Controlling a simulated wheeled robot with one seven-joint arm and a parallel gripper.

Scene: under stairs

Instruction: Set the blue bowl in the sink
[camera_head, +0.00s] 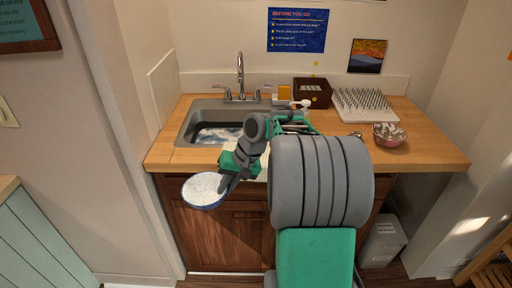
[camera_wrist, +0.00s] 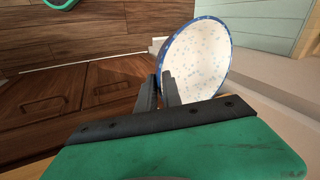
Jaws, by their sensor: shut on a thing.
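The blue bowl (camera_head: 204,191) is white inside with blue specks and has a blue rim. My gripper (camera_head: 232,184) is shut on its rim at the bowl's right side. It holds the bowl in front of the wooden cabinet, below the counter's front left edge. In the wrist view the bowl (camera_wrist: 196,62) stands beyond the fingertips of my gripper (camera_wrist: 163,82). The sink (camera_head: 186,124) is a grey basin set in the counter, up and behind the bowl. My arm hides its right front part. Something pale lies in the basin.
The faucet (camera_head: 240,76) stands behind the sink. A wall bounds the counter on the left. A grey bin (camera_head: 383,241) stands at lower right.

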